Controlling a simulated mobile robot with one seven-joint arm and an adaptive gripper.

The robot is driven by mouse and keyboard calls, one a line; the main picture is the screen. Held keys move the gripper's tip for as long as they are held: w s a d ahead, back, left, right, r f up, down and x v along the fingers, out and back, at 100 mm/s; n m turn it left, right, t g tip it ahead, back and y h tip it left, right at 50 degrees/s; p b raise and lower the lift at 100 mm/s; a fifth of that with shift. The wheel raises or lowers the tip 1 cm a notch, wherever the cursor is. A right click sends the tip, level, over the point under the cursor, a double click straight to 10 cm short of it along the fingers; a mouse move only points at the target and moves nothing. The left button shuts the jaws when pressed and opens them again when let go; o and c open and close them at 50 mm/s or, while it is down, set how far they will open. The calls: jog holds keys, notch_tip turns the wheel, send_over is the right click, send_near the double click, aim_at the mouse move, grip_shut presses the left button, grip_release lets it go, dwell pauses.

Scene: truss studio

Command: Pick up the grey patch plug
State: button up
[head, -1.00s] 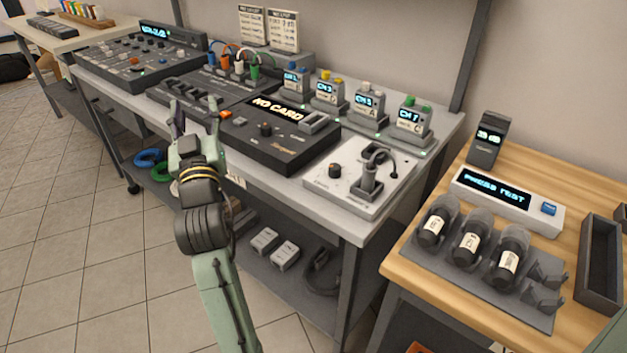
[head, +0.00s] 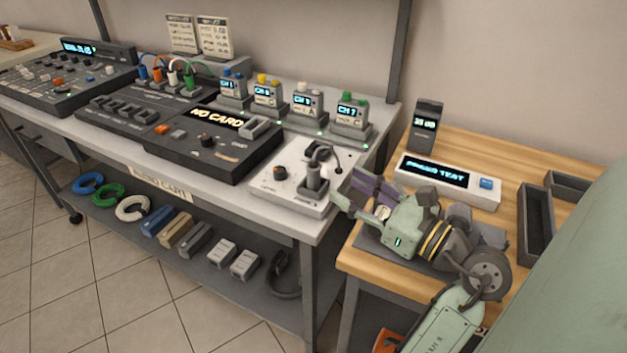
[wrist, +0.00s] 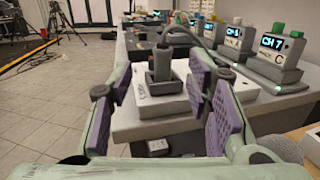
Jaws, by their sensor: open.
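The grey patch plug (head: 313,178) stands upright in a dark grey base on a white panel box (head: 283,187) at the right end of the long bench. A dark cable loops up behind it. My gripper (head: 345,189) is open and empty, just right of the plug, with its fingers pointing toward it. In the wrist view the plug (wrist: 162,64) appears beyond and between the purple-padded fingers (wrist: 160,84), not touched by them. The plug's lower part is hidden in its base.
A wooden table (head: 362,262) lies under my arm, with a white display unit (head: 447,180) and dark trays (head: 537,225) on it. Channel boxes (head: 349,118) stand behind the plug. A black "NO CARD" console (head: 208,150) is left of the white panel.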

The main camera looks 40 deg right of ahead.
aim_at(319, 174)
jog(key=shift+g, duration=0.4)
jog(key=w, duration=0.2)
jog(key=w+f+p, duration=0.1)
jog(key=w, duration=0.1)
jog(key=shift+f+p, duration=0.2)
jog(key=shift+p, duration=0.1)
jog(key=w, duration=0.1)
jog(key=w+p, duration=0.1)
jog(key=w, duration=0.1)
jog(key=w+a+p, duration=0.1)
jog(key=shift+w+r, duration=0.25)
jog(key=shift+w, duration=0.15)
jog(key=shift+w+f, duration=0.15)
jog(key=shift+w, duration=0.3)
jog(key=shift+c, duration=0.6)
grip_shut()
